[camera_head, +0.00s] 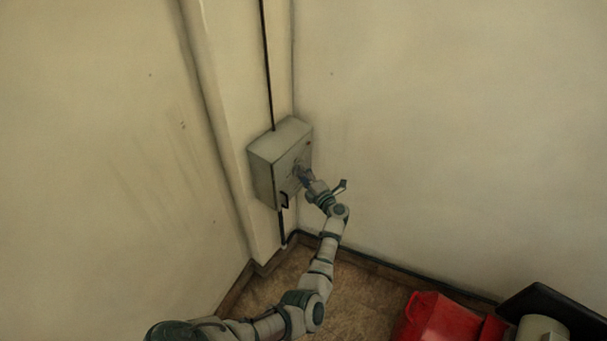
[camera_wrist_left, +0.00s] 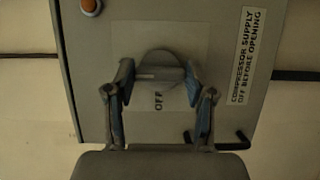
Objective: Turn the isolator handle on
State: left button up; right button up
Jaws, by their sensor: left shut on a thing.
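The grey isolator box (camera_head: 264,172) is mounted on the wall near the corner. Its front face (camera_wrist_left: 205,45) fills much of the left wrist view. The round grey isolator handle (camera_wrist_left: 158,68) is on that face, with the label OFF printed beside it. My left gripper (camera_wrist_left: 157,82) has a finger on each side of the handle and is shut on it. In the head view my left gripper (camera_head: 302,177) reaches the front of the box, and the handle is mostly hidden there. My right gripper is in neither view.
An orange button or lamp (camera_wrist_left: 91,6) is near the box's upper corner. A label (camera_wrist_left: 246,56) reads COMPRESSOR SUPPLY OFF BEFORE OPENING. A black bent lever (camera_wrist_left: 236,141) sticks out by the box's edge. A red container (camera_head: 437,319) stands on the floor at lower right.

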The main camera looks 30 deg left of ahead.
pick_arm(q)
jog(key=shift+w+d+f, duration=0.1)
jog(key=shift+d, duration=0.1)
jog(key=o, duration=1.1)
jog(key=shift+c, duration=0.2)
jog(key=shift+o, duration=0.5)
jog(key=shift+w+f, duration=0.1)
jog(key=shift+w, duration=0.05)
jog(key=v, duration=0.7)
jog(key=shift+d, duration=0.25)
